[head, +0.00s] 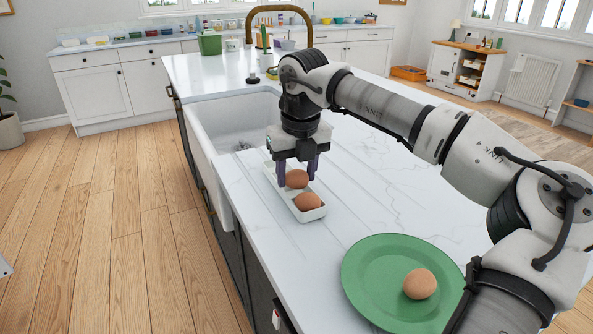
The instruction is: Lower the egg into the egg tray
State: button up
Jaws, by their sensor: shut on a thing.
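My gripper (297,172) points down over the white egg tray (312,216) on the worktop. It is shut on a brown egg (297,179), with one dark finger on each side. The held egg is at the far part of the tray, low over it or in it; I cannot tell whether it touches the bottom. A second brown egg (308,201) sits in the near end of the tray, just in front of the held one. A third brown egg (420,284) lies on a green plate (374,270) nearer to me.
A white sink (217,125) lies left of and beyond the tray, with a brass tap (279,9) behind it. A green container (209,44) stands at the far end of the worktop (377,190). The worktop is clear between tray and plate.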

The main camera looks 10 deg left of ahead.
jog(key=shift+f+b, duration=0.35)
jog(key=shift+f, duration=0.2)
jog(key=o, duration=0.7)
jog(key=shift+r, duration=0.1)
